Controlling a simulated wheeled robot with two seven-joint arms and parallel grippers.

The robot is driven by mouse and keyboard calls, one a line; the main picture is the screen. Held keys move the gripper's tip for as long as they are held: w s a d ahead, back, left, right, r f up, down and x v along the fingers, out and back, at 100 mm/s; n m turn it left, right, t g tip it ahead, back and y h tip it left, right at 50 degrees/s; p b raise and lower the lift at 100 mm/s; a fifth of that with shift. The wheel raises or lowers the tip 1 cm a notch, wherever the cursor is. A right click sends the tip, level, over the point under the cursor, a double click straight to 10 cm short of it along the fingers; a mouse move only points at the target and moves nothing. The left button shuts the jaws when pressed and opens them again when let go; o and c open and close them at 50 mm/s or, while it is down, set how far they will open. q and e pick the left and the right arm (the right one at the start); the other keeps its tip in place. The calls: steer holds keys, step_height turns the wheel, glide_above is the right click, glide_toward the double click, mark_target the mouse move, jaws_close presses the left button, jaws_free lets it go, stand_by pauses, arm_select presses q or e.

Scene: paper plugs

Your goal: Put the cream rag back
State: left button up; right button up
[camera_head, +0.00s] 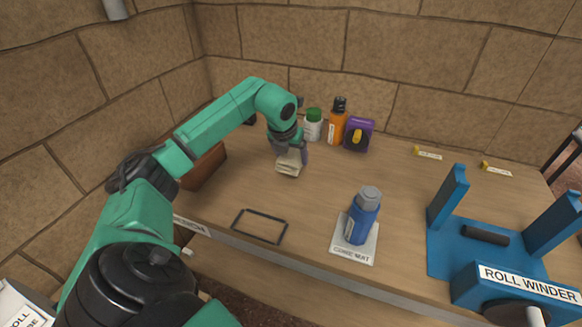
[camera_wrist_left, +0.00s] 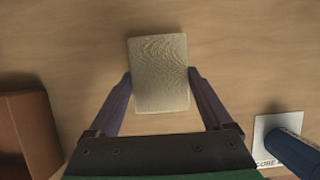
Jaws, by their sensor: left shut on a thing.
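The cream rag (camera_head: 289,164) is a small folded pad over the back left of the table. It also shows in the left wrist view (camera_wrist_left: 158,75), between the two purple fingers. My left gripper (camera_head: 291,155) is shut on the rag; in the left wrist view its fingers (camera_wrist_left: 160,85) touch the rag's two sides. I cannot tell whether the rag touches the tabletop. A dark, empty rectangular outline (camera_head: 260,226) lies on the table nearer the front. My right gripper is not in view.
A brown box (camera_head: 204,166) stands left of the rag. Behind are a green-capped white bottle (camera_head: 313,124), an orange bottle (camera_head: 337,122) and a purple container (camera_head: 358,134). The blue roll winder (camera_head: 470,262) is at right.

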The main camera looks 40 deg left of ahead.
arm_select(q)
step_height(320, 180, down, 4)
steer(key=shift+f, duration=0.1)
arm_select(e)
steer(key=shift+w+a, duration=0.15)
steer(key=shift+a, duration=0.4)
arm_select(q)
steer(key=shift+f, duration=0.1)
steer(key=o, duration=0.8)
steer(key=shift+o, duration=0.9)
steer(key=shift+r, duration=0.25)
steer(key=v, duration=1.1)
steer(key=shift+r, duration=0.4)
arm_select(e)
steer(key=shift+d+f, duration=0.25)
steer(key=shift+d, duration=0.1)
arm_select(q)
steer(key=shift+d, duration=0.15)
